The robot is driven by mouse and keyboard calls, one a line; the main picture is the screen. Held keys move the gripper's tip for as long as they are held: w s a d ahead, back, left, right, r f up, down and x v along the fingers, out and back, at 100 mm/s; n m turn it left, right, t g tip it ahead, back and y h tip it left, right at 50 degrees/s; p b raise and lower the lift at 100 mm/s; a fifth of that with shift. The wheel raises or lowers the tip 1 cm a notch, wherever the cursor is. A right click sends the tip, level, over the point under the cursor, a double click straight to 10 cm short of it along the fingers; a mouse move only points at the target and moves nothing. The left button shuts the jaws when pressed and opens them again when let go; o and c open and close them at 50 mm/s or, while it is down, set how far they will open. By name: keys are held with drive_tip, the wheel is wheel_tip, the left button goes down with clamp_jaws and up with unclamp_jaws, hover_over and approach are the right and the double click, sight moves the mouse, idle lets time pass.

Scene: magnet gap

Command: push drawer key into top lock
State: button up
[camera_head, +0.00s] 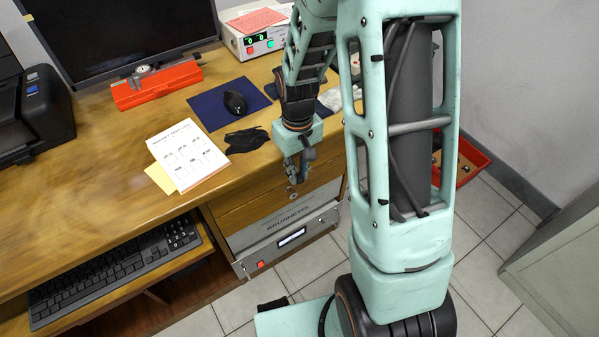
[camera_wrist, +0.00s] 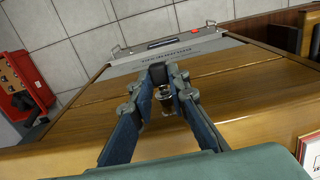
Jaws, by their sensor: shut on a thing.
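My gripper (camera_head: 295,178) is at the front edge of the wooden desk, pointing down at the drawer fronts (camera_head: 262,208). In the wrist view its two dark fingers (camera_wrist: 161,78) come close together at the tips and are shut on the drawer key. The key is mostly hidden by the fingers. A small round metal piece (camera_wrist: 167,98) shows between the fingers; I cannot tell whether it is the key or the lock. In the head view a small round lock (camera_head: 292,191) shows on the top drawer, just below the fingertips. Whether the key is in the lock cannot be seen.
A grey instrument (camera_head: 290,240) with a display sits below the drawers. A red tray (camera_wrist: 22,85) stands to one side.

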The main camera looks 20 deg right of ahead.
sight(297, 175)
drive_tip(key=shift+w, duration=0.25)
drive_tip(key=o, duration=0.9)
wheel_tip(297, 175, up, 12)
idle(0.3)
